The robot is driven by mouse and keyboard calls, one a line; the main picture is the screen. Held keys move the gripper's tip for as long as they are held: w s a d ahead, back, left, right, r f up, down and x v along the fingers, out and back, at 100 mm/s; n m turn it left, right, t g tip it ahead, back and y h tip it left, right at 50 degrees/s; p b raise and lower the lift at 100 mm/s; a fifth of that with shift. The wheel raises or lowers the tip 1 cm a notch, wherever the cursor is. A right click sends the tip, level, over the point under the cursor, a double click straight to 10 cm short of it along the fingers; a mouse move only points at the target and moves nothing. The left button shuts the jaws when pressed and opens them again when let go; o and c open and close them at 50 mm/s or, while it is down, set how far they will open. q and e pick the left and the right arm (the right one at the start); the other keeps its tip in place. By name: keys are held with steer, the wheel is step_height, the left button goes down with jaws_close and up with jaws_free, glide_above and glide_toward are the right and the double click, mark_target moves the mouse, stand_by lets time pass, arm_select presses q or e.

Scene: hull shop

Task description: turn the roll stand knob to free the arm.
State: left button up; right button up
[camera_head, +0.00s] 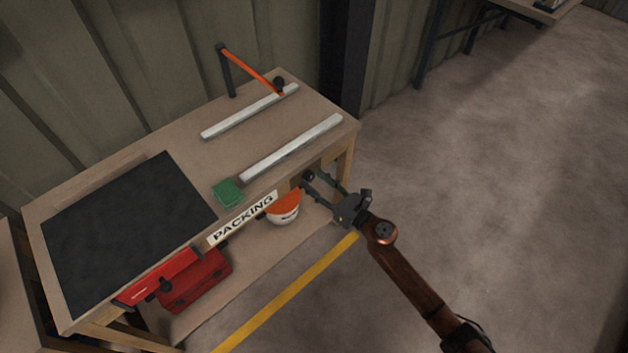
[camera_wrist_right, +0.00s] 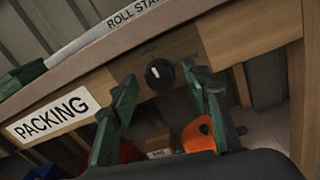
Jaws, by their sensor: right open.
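The roll stand knob (camera_wrist_right: 160,74) is round and black with a white pointer mark. It sits on the wooden front edge of the packing bench, and shows small in the head view (camera_head: 308,177). My right gripper (camera_head: 318,184) is open in front of it. In the right wrist view the green fingers of the gripper (camera_wrist_right: 165,84) stand either side of the knob, with gaps showing, so they do not appear to touch it. The orange arm (camera_head: 252,69) slopes from the top of a dark post (camera_head: 228,76) down to the bench top. My left gripper is not in view.
The bench top (camera_head: 180,157) carries two pale bars (camera_head: 292,148), a green block (camera_head: 228,192) and a dark mat (camera_head: 125,230). An orange and white object (camera_head: 284,207) and a red box (camera_head: 195,283) are below. Open floor (camera_head: 480,190) lies right.

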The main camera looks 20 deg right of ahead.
steer(key=shift+w+a, duration=0.1)
steer(key=shift+w, duration=0.15)
steer(key=shift+c, duration=0.7)
steer(key=c, duration=1)
